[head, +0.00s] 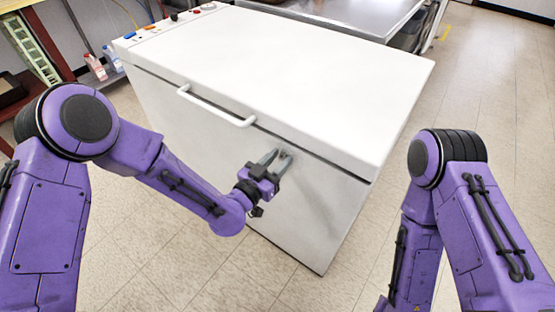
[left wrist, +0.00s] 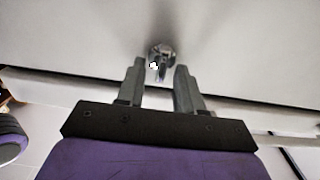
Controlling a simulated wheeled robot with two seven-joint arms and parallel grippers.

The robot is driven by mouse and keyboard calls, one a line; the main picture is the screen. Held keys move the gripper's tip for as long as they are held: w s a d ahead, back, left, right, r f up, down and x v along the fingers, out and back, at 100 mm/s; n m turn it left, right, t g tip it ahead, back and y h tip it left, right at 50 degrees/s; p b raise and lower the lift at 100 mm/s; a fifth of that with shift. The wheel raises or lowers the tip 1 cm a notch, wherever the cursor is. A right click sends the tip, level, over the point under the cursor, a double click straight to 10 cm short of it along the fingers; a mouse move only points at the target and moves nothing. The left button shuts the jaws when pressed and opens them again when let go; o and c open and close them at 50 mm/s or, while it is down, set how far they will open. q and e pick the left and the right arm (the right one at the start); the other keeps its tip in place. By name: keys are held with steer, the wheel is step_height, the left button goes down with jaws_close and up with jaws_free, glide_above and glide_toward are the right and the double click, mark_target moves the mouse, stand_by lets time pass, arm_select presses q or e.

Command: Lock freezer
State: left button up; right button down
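The white chest freezer (head: 275,65) stands in front of me with its lid down and a white bar handle (head: 215,108) on the lid's front edge. My left gripper (head: 275,157) is at the freezer's front face, below the lid seam and right of the handle. In the left wrist view its two grey fingers (left wrist: 160,70) are apart. A small metallic lock piece (left wrist: 161,52) on the white face sits just beyond and between the fingertips, with no clear contact. The lock's exact turn is too small to tell. My right gripper is out of view.
Colored switches (head: 173,17) line the freezer's far left top edge. A metal table (head: 345,12) stands behind it. Bottles (head: 96,67) and a red-framed rack are at the left. The tiled floor (head: 480,95) is clear at the right.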

arm_select(q)
steer(key=shift+c, duration=0.3)
jaws_close()
steer(key=n, duration=0.3)
steer(key=n+b, duration=0.1)
steer(key=shift+w+a+f+n, duration=0.15)
steer(key=shift+a+n, duration=0.1)
steer(key=shift+n, duration=0.15)
steer(key=shift+w+a+f+n+b, duration=0.15)
steer(key=shift+n+b, duration=0.25)
steer(key=shift+n, duration=1.8)
steer(key=shift+f+n+b, duration=0.15)
steer(key=shift+n+b, duration=0.2)
steer(key=shift+n, duration=1.85)
steer(key=shift+w+a+f+n+b, duration=0.15)
steer(key=shift+n+b, duration=0.25)
steer(key=shift+n, duration=1.8)
steer(key=shift+s, duration=0.1)
